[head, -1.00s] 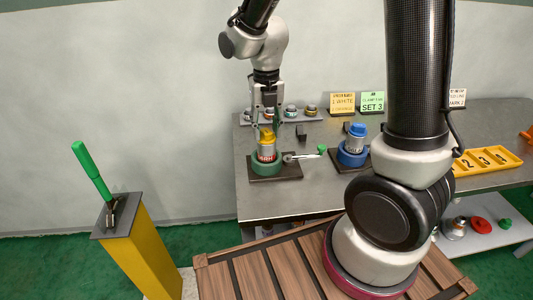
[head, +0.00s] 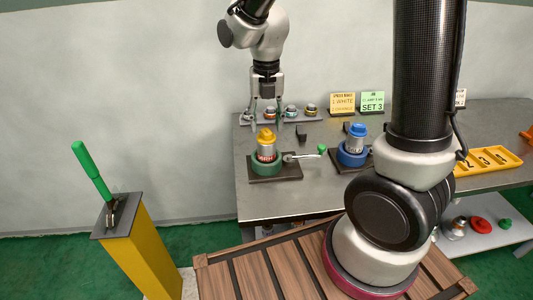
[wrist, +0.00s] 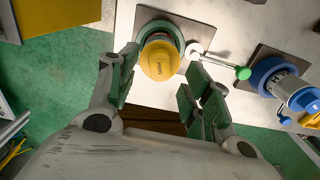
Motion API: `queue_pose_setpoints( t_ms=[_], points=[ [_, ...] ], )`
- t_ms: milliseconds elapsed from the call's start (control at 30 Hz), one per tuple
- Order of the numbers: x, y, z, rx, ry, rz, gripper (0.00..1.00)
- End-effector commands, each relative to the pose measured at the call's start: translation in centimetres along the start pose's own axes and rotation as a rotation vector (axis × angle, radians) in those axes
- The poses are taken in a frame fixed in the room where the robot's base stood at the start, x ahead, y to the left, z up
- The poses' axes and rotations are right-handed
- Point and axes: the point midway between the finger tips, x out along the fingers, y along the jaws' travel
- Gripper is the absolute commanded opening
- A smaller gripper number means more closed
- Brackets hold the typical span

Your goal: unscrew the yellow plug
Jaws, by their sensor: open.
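The yellow plug (head: 266,136) sits on top of a silver pipe (head: 267,151) with a red label. The pipe stands upright in a green round vise (head: 267,167) on a dark plate at the table's left. In the wrist view the plug (wrist: 159,62) shows from above, between and beyond the fingertips. My gripper (head: 266,120) is open and empty, above the plug and apart from it. Its green-padded fingers (wrist: 162,76) show in the wrist view. The vise's lever with a green knob (head: 321,148) points right.
A blue vise (head: 352,157) with a blue-capped pipe (head: 356,137) stands to the right. Several fittings sit in a grey rack (head: 290,117) behind. A yellow numbered tray (head: 487,160) lies at right. A yellow post with a green lever (head: 92,170) stands at left.

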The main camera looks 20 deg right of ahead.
Motion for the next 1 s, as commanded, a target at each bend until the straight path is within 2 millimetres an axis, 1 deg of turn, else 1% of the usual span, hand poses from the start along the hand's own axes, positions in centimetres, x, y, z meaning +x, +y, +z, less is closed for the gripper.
queue_pose_setpoints(
  t_ms=[100, 500, 600, 767, 800, 867, 1000],
  points=[
    [0.01, -0.01, -0.01, 0.212, 0.0, 0.0, 0.49],
    [0.02, -0.04, -0.01, 0.948, 0.0, 0.0, 0.49],
    [0.02, -0.04, -0.01, 1.071, 0.0, 0.0, 0.49],
    [0.02, -0.04, -0.01, 1.164, 0.0, 0.0, 0.49],
    [0.02, -0.04, -0.01, 1.204, 0.0, 0.0, 0.49],
    [0.02, -0.04, -0.02, 1.296, 0.0, 0.0, 0.49],
    [0.01, -0.03, -0.02, 1.556, 0.0, 0.0, 0.49]
  ],
)
